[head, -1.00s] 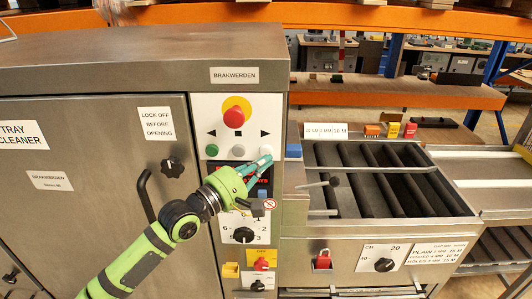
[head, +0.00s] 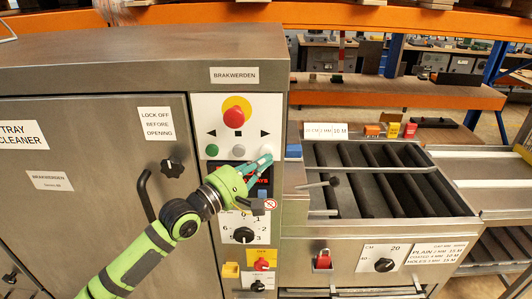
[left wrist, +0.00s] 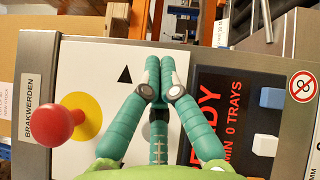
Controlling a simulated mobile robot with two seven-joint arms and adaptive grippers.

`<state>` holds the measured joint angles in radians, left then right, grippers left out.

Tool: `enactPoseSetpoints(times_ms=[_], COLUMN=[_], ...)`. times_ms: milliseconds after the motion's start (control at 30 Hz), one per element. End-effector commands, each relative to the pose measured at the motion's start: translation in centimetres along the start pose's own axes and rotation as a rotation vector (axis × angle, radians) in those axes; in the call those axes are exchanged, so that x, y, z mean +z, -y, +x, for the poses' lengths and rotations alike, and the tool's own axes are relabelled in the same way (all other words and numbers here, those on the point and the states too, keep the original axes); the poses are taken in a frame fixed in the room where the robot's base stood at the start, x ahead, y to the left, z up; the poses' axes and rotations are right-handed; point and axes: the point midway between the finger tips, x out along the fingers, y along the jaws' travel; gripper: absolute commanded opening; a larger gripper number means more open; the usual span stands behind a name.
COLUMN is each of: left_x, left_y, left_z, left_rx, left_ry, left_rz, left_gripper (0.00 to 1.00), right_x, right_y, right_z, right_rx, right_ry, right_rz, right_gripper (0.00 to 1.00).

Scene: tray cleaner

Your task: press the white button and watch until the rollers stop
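The white button (head: 265,150) is at the right end of the row of buttons on the panel. My left gripper (head: 268,159) is just below it in the head view, and its fingertips partly overlap the button's area. My right gripper is not in view.
A red emergency knob (head: 234,117) on a yellow disc stands out above the buttons. A red-lettered display (left wrist: 222,125) reading READY and MIN 0 TRAYS is beside the fingers. A black-knobbed lever (head: 333,181) sticks out near the rollers.

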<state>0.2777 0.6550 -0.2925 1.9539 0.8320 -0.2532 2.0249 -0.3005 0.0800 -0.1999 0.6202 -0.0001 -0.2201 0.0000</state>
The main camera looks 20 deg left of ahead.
Motion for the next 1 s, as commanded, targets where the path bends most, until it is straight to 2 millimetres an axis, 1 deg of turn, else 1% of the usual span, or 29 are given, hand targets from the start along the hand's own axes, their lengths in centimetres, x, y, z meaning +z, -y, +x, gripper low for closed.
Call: enactPoseSetpoints(times_ms=[133,1000], left_x=[-0.28,-0.7], left_y=[-0.18,-0.35], left_z=[0.33,0.76], left_rx=[0.001,0.001], left_ry=[0.001,0.001], left_rz=[0.002,0.002], left_gripper=[0.0,0.0], right_x=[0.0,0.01], right_y=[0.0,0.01], right_z=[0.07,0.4], right_rx=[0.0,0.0], right_ry=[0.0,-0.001], right_rz=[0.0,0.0], right_gripper=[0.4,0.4])
